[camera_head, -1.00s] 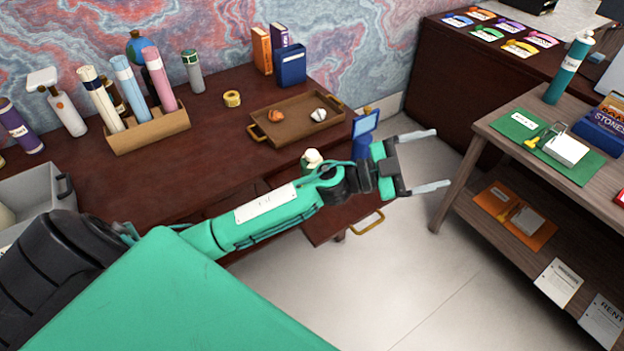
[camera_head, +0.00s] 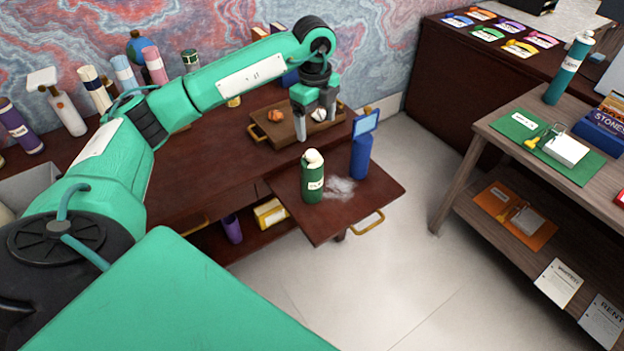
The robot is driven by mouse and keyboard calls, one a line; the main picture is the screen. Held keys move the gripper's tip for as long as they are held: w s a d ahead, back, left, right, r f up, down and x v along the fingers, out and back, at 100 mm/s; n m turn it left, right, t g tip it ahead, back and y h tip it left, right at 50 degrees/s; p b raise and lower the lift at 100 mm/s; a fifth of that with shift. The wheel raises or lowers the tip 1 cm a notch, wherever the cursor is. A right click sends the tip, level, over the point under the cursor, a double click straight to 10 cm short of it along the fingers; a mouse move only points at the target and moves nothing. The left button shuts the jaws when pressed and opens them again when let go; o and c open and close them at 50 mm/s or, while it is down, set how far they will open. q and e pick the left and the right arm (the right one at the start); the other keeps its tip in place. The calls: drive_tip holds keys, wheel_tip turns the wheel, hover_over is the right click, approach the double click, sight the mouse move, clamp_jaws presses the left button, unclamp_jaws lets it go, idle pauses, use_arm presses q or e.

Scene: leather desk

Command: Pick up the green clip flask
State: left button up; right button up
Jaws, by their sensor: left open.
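A dark green flask (camera_head: 313,183) with a cream top and a white label stands upright on the pull-out board (camera_head: 338,222) at the front right of the desk. My left gripper (camera_head: 315,124) points down with its fingers apart and nothing between them. It shows above and behind the flask, in front of the brown tray, apart from the flask. My right gripper is not in view.
A blue bottle (camera_head: 361,156) stands right of the flask, with a whitish patch (camera_head: 340,188) between them. The brown tray (camera_head: 275,135) lies behind. A teal bottle (camera_head: 566,70) stands on the right shelf unit. The floor in front is clear.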

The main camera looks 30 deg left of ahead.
sight(311, 152)
use_arm(q)
drive_tip(key=f, duration=0.2)
drive_tip(key=f+p, duration=0.1)
drive_tip(key=f, duration=0.2)
drive_tip(key=a+f, duration=0.1)
drive_tip(key=f, duration=0.2)
drive_tip(key=shift+p, duration=0.35)
wheel_tip(311, 152, down, 4)
drive_tip(key=shift+s+a+f+p, duration=0.1)
drive_tip(key=shift+s+f+p, duration=0.1)
drive_tip(key=shift+p, duration=0.75)
drive_tip(key=shift+w+f, duration=0.1)
drive_tip(key=shift+f, duration=0.4)
drive_tip(key=c, duration=1.5)
